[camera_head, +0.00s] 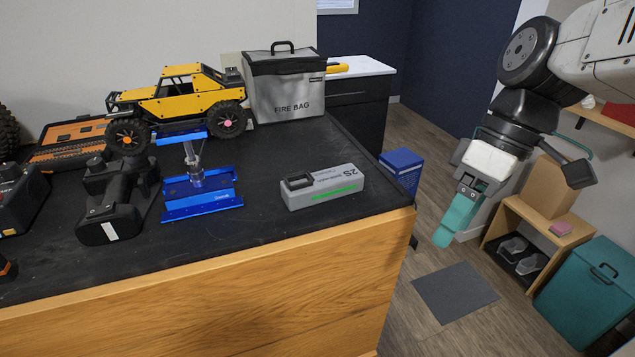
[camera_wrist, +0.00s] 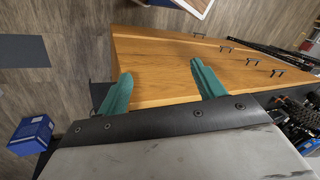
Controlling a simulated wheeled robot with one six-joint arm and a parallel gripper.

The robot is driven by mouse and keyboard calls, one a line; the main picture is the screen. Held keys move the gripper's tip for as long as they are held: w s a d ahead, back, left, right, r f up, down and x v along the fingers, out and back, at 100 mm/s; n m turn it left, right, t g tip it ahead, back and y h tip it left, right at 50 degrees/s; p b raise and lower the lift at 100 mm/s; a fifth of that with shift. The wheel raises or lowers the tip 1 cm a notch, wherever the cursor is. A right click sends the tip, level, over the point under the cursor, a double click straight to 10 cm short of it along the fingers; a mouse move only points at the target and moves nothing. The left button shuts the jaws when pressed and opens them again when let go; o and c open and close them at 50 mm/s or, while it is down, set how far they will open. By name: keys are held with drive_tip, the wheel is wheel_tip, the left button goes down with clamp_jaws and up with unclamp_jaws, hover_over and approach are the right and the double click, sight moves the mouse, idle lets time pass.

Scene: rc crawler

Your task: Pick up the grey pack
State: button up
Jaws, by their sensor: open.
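The grey pack (camera_head: 322,186) lies on the black bench top (camera_head: 265,220) near its front right corner. It is a box with a green stripe and "2S" on it, with a dark handle or lead at its left end. My gripper (camera_head: 460,219) hangs in the air to the right of the bench, apart from the pack, with its teal fingers pointing down. In the wrist view my gripper (camera_wrist: 160,88) is open and empty, its two teal fingers spread over the wooden bench front. The pack is not visible in the wrist view.
A yellow crawler (camera_head: 180,100) sits on a blue stand (camera_head: 200,192) left of the pack. A grey fire bag (camera_head: 284,88) stands behind. A black transmitter (camera_head: 115,195) lies at left. A blue box (camera_head: 401,172) is beyond the bench's right edge. The bench around the pack is clear.

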drive_tip(key=w+a+n+g+y, duration=0.2)
drive_tip(key=w+a+n+y, duration=0.2)
drive_tip(key=w+n, duration=0.35)
drive_tip(key=n+y, duration=0.4)
drive_tip(key=n, duration=0.2)
approach(348, 171)
drive_tip(key=shift+g, duration=0.4)
drive_tip(key=s+a+f, duration=0.2)
drive_tip(key=f, duration=0.1)
drive_tip(key=shift+a+f, duration=0.1)
drive_tip(key=shift+a, duration=0.25)
drive_tip(key=shift+w+a+n+y, duration=0.15)
drive_tip(key=shift+a+n+y, duration=0.15)
drive_tip(key=shift+y, duration=0.1)
drive_tip(key=x, duration=0.8)
drive_tip(key=shift+w+a+r, duration=0.2)
drive_tip(key=shift+w+r, duration=0.05)
drive_tip(key=shift+w, duration=0.1)
drive_tip(key=c, duration=1.3)
